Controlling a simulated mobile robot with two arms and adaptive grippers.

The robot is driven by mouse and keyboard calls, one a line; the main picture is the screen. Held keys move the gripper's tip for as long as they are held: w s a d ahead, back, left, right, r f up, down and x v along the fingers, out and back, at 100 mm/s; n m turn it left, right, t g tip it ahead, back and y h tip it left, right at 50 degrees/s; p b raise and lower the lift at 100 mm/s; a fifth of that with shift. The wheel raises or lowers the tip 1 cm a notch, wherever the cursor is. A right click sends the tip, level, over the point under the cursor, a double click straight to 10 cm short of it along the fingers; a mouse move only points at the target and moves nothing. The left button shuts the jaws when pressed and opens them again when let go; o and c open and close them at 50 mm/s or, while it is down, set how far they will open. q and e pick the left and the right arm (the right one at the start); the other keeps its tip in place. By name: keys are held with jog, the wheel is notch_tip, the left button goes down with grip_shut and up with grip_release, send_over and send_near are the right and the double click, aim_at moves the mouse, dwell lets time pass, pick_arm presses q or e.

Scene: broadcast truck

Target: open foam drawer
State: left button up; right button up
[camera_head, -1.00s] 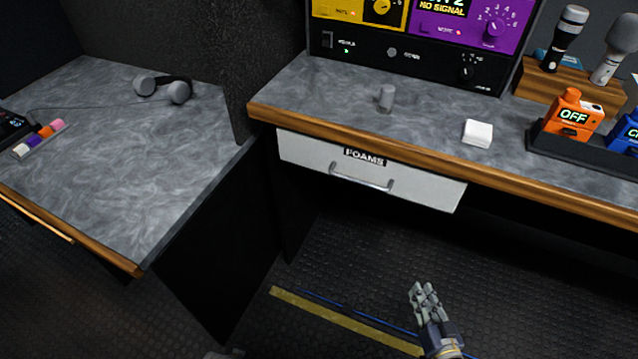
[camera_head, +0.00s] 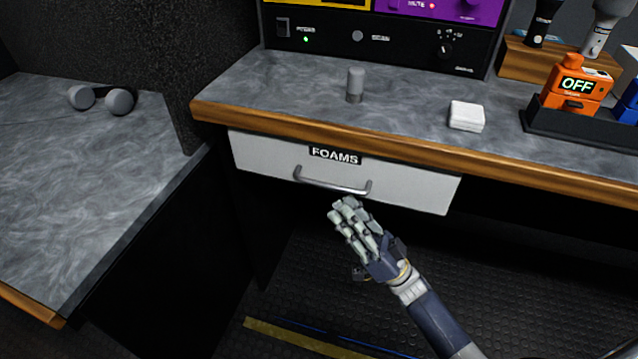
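The white foam drawer (camera_head: 410,190) is under the grey counter, with a black "FOAMS" label (camera_head: 335,155) on its front. It looks shut. Its grey bar handle (camera_head: 333,188) sits below the label. My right gripper (camera_head: 347,213), a hand with several pale fingers, is just below and in front of the handle. Its fingers are extended toward the drawer and look open and empty. It appears apart from the handle, though the exact depth gap is hard to tell. My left gripper is not in view.
On the counter (camera_head: 250,90) stand a small grey cylinder (camera_head: 355,85), a white block (camera_head: 466,116) and an orange device (camera_head: 577,85) in a black holder. Headphones (camera_head: 102,98) lie on the left desk. A dark partition (camera_head: 185,70) stands between. Floor space below the drawer is open.

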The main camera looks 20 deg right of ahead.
aim_at(323, 185)
jog(key=x, duration=0.7)
jog(key=shift+w+a+r, duration=0.2)
jog(key=shift+w, duration=0.05)
jog(key=shift+c, duration=0.5)
grip_shut()
